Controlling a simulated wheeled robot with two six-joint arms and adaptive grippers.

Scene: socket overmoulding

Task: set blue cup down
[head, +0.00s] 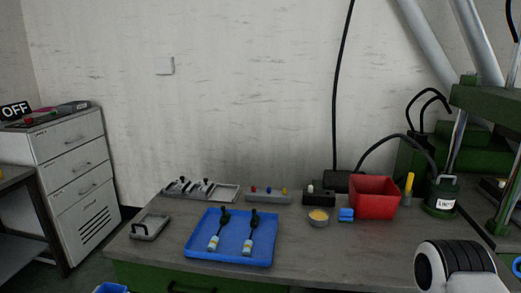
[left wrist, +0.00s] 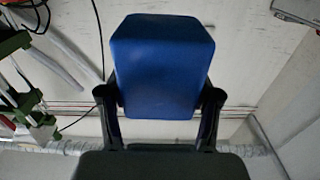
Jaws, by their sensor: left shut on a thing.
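The blue cup (left wrist: 160,65) fills the upper middle of the left wrist view as a plain, tapered blue body with rounded edges. My left gripper (left wrist: 159,95) is shut on it, with one black finger against each side. The cup hides what lies directly behind it. My left gripper does not show in the head view. My right gripper is not in either view.
The grey workbench (head: 330,258) holds a blue tray (head: 268,262) with two tools, a red bin (head: 374,198), a small bowl (head: 318,217) and a small blue block (head: 346,214). A drawer cabinet (head: 75,165) stands left.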

